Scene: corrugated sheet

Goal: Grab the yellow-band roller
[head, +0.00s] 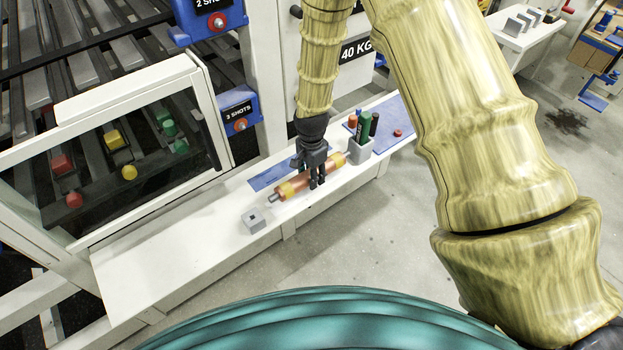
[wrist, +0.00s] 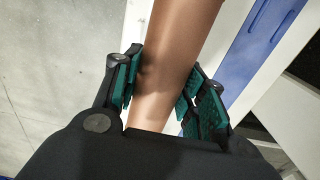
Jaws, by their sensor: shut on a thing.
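The yellow-band roller (head: 286,190) is an orange-brown cylinder with yellow bands near its ends and a grey shaft tip. It lies on or just above the white bench (head: 150,256); I cannot tell which. My gripper (head: 317,183) points down over its middle, fingers on either side. In the wrist view the roller's brown body (wrist: 172,65) runs between my gripper's teal-padded fingers (wrist: 162,95), which are shut on it. The fingers hide part of its middle in the head view.
A small grey block (head: 253,221) sits near the roller's left end. A grey cup (head: 360,150) with green and dark cylinders stands right of it. A blue mat (head: 398,128) carries a small red item. A windowed white panel (head: 130,150) stands left. Floor in front is clear.

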